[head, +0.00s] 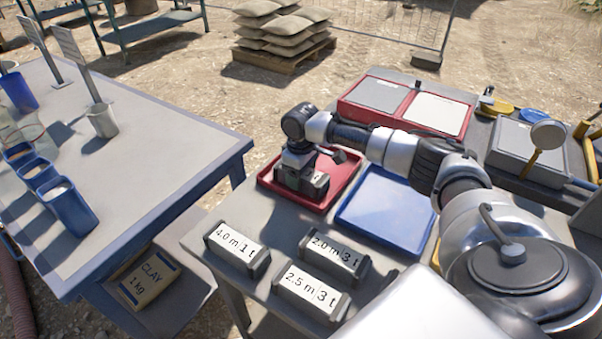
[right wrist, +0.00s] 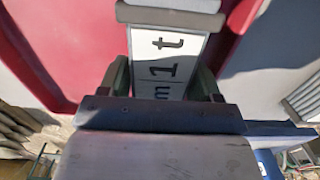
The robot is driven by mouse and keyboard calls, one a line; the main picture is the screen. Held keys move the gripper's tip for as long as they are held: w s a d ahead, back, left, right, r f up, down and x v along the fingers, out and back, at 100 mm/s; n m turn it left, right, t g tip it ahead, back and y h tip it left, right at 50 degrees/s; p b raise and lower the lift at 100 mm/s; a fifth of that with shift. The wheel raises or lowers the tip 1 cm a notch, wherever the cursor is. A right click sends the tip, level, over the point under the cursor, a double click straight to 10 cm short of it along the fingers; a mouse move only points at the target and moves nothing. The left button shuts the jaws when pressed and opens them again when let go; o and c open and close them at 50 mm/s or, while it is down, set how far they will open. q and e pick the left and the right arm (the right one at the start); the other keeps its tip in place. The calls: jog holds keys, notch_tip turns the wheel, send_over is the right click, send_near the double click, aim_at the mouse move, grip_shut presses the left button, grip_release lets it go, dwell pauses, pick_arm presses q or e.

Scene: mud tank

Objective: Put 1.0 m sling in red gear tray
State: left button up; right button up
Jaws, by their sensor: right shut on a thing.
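My right gripper (head: 302,178) is low over the red gear tray (head: 346,174), pointing down, and is shut on a grey block-shaped sling pack. In the right wrist view the sling pack (right wrist: 168,62) sits between the two fingers, its white label reading "m | 1 t"; the first figure is hidden by the gripper. The red tray (right wrist: 75,45) fills the background beside it there. The pack is within the tray's outline, but I cannot tell whether it touches the floor of the tray. My left gripper is not in view.
A blue tray (head: 385,215) lies right of the red one. Sling packs marked 4.0 m 1 t (head: 236,250), 2.0 m 3 t (head: 334,258) and 2.5 m 3 t (head: 309,293) stand in front. A red case (head: 405,105) lies behind. A blue-edged table (head: 130,165) stands left.

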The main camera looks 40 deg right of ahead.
jog(key=o, duration=1.1)
jog(key=shift+f, duration=0.1)
jog(key=shift+o, duration=0.2)
notch_tip(320, 180, up, 12)
jog(key=shift+r, duration=0.2)
